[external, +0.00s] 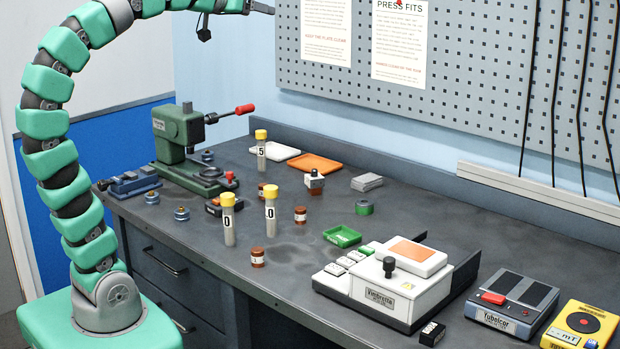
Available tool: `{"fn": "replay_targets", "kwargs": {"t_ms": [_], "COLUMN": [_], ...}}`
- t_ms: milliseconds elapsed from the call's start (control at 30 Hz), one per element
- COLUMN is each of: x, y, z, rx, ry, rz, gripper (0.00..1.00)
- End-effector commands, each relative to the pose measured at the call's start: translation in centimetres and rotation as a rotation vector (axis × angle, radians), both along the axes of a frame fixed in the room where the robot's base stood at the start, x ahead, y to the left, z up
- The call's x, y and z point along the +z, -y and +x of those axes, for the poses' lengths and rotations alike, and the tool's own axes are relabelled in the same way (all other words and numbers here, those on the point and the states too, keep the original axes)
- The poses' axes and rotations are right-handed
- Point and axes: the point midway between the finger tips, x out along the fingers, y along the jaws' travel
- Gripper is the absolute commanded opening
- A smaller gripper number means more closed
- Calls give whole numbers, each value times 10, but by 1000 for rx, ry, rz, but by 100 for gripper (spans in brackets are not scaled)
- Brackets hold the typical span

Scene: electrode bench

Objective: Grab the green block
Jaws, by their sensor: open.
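My gripper (238,20) is at the top edge of the external view, high above the bench and left of the pegboard. It is partly cut off by the frame, open, with nothing seen in it. It is far above and to the left of the green block, touching nothing.
A green tray (342,237) and a green ring (364,207) lie near the white machine (385,283). Yellow-capped tubes (270,212) and brown jars (257,257) stand at the middle. A green press (178,135) stands at left.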

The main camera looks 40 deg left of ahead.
Motion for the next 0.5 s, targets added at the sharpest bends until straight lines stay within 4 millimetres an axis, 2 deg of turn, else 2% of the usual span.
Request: {"fn": "replay_targets", "kwargs": {"t_ms": [100,500], "x": [-9,-64], "y": [7,38], "z": [32,120], "rx": [22,155], "ry": [-79,-358], "rz": [-83,-358], "gripper": [71,71]}}
